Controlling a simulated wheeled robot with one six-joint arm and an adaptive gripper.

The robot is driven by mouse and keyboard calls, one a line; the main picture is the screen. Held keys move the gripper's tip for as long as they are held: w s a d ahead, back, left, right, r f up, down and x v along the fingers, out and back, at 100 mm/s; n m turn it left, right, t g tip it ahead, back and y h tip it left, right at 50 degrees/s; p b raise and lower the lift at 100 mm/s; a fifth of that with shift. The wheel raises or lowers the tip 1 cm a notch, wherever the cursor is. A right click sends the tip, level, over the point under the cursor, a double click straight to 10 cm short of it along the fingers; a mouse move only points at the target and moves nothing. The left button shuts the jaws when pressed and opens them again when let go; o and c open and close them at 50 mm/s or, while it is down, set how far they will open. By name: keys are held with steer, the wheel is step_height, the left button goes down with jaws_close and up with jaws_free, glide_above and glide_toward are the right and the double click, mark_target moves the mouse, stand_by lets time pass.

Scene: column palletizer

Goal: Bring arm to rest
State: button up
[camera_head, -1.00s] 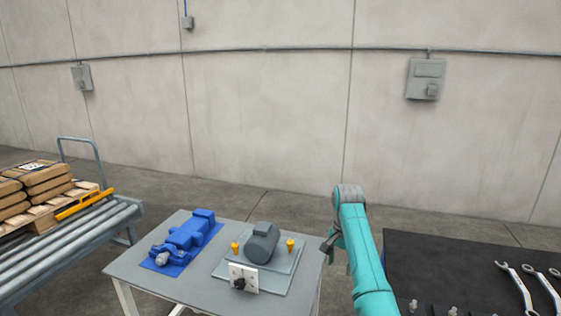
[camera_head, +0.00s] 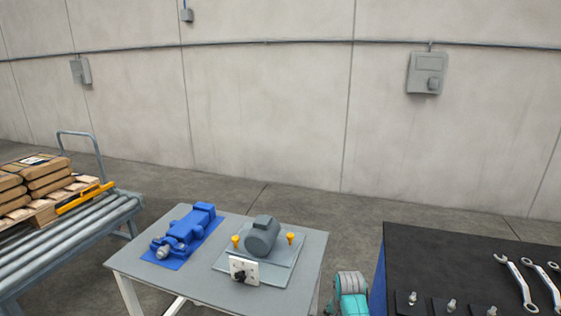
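My arm (camera_head: 351,293) shows only as a short teal and grey piece at the bottom edge. It is in the gap between the grey table (camera_head: 190,285) and the black-topped bench (camera_head: 430,262). My gripper is not visible in this view. Whether it holds anything cannot be seen.
On the grey table are a blue machine part (camera_head: 186,231) and a grey motor (camera_head: 262,236) with yellow knobs beside it. Wrenches (camera_head: 519,285) and small bolts lie on the black bench. A roller conveyor (camera_head: 75,235) with stacked sacks (camera_head: 40,172) stands left. Floor behind the tables is clear.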

steer(key=s+f+n+t, duration=0.1)
steer(key=s+f+t, duration=0.1)
steer(key=s+f, duration=0.7)
steer(key=s+f+n+t, duration=0.15)
steer(key=s+f, duration=0.45)
steer(key=s, duration=0.7)
steer(key=s+r+t, duration=0.1)
steer(key=s+t, duration=0.1)
steer(key=s, duration=0.8)
steer(key=s+r+n+t, duration=0.1)
steer(key=s+r+t, duration=0.1)
steer(key=s+r, duration=0.5)
steer(key=s+r+n+t, duration=0.2)
steer(key=s+r, duration=0.2)
steer(key=s, duration=0.6)
steer(key=s+r+t, duration=0.1)
steer(key=s+r, duration=0.4)
steer(key=r, duration=0.4)
steer(key=s+r+n+t, duration=0.1)
steer(key=s+r, duration=0.5)
steer(key=r, duration=0.3)
steer(key=shift+s+d+r, duration=0.15)
steer(key=shift+r, duration=0.25)
steer(key=shift+t, duration=0.25)
